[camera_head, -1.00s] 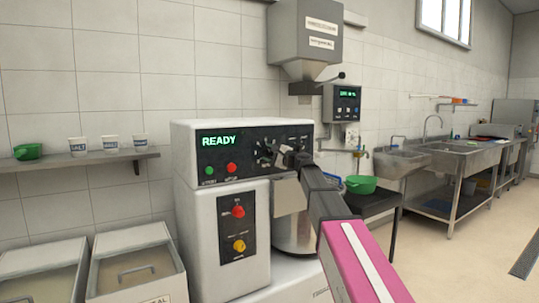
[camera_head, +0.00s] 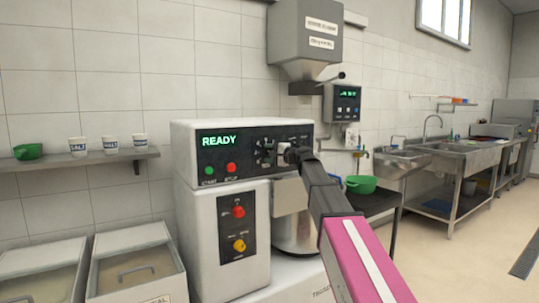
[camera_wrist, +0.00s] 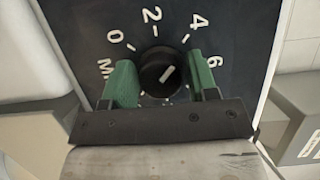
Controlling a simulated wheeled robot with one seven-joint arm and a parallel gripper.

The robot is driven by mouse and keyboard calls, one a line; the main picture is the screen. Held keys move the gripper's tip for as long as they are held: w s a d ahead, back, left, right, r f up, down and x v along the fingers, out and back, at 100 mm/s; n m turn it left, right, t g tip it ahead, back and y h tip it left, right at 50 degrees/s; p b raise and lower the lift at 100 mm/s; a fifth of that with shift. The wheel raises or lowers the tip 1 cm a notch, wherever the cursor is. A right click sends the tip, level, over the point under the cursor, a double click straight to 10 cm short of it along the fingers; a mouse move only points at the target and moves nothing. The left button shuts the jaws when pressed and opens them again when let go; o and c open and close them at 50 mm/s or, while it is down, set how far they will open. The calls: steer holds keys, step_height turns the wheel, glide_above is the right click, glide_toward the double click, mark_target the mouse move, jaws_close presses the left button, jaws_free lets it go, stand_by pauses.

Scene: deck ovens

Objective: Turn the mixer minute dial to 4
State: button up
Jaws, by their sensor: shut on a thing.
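The minute dial (camera_wrist: 158,72) is a round black knob with a white pointer line on the mixer's dark panel, in the middle of the wrist view. Its pointer slants to the upper right, roughly toward the 4. The printed numbers 0, 2, 4 and 6 show around it. My gripper (camera_wrist: 163,80) has its green fingers on either side of the knob and is shut on it. In the head view my gripper (camera_head: 287,155) is at the right part of the panel and hides the dial.
The white mixer (camera_head: 240,205) shows a green READY display, with green and red buttons below. A hopper (camera_head: 305,40) hangs above, and a control box (camera_head: 342,103) is on the wall behind. A green bowl (camera_head: 361,184) and sinks stand to the right.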

steer(key=o, duration=0.7)
steer(key=v, duration=1.1)
steer(key=shift+a+f, duration=0.1)
steer(key=s+d+f+n+g+h, duration=0.1)
steer(key=s+d+f+g+h, duration=0.15)
steer(key=f, duration=0.85)
steer(key=s+d+f+n+g+h, duration=0.1)
steer(key=s+f+h, duration=0.25)
steer(key=f, duration=0.85)
steer(key=s+d+f+n+g+h, duration=0.15)
steer(key=s+f, duration=0.25)
steer(key=f, duration=0.7)
steer(key=s+d+f+n+g+h, duration=0.1)
steer(key=s+d+f+g+h, duration=0.1)
steer(key=s+d+f, duration=0.3)
steer(key=s+d+f+n+g+h, duration=0.2)
steer(key=s+d+f+h, duration=0.2)
steer(key=s+f, duration=0.9)
step_height(320, 180, down, 2)
steer(key=shift+d+f+g+h, duration=0.1)
steer(key=shift+d+g+h, duration=0.3)
steer(key=shift+h, duration=0.35)
